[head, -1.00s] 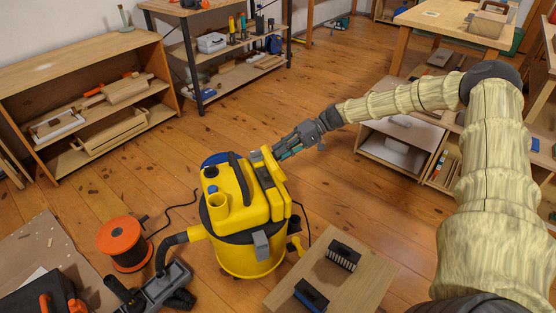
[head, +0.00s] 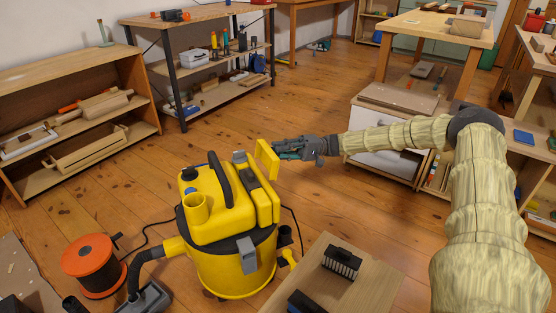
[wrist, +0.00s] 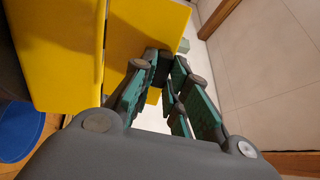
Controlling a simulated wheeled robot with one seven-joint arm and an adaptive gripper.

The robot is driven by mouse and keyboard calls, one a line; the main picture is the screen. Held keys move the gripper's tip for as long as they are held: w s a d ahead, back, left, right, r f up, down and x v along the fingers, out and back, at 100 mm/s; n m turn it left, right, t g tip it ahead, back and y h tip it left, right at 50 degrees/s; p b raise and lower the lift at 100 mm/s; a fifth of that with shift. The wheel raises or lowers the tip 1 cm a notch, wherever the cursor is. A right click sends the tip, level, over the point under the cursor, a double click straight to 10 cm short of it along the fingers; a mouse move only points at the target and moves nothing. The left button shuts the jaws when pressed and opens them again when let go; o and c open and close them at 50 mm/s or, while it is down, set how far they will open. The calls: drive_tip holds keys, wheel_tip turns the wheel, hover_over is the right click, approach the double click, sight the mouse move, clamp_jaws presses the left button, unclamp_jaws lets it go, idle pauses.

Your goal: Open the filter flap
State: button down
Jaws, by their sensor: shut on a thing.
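The yellow vacuum (head: 228,250) stands on the wooden floor with its black handle (head: 222,180) on top. Its filter flap (head: 267,161), a flat yellow panel, stands swung up and away from the housing. My gripper (head: 277,151) reaches in from the right and is shut on the flap's edge. In the wrist view the green-padded fingers (wrist: 163,68) close together at the flap (wrist: 140,32), and the vacuum housing (wrist: 58,50) fills the left. The fingers hide part of the gripped edge.
A low wooden board (head: 345,285) with black brushes stands right of the vacuum. An orange cable reel (head: 92,265) and a hose lie to the left. A white-fronted cabinet (head: 388,140) stands behind my arm. Open floor lies behind the vacuum.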

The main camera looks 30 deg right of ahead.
drive_tip(key=f+b, duration=0.1)
drive_tip(key=d+f+y+b, duration=0.1)
drive_tip(key=b, duration=0.1)
drive_tip(key=f+y+b, duration=0.1)
drive_tip(key=b, duration=0.1)
drive_tip(key=shift+s+d, duration=0.15)
drive_tip(key=shift+d, duration=0.15)
drive_tip(key=c, duration=1.4)
unclamp_jaws()
drive_tip(key=shift+d, duration=0.1)
drive_tip(key=v, duration=1.2)
drive_tip(key=shift+f, duration=0.1)
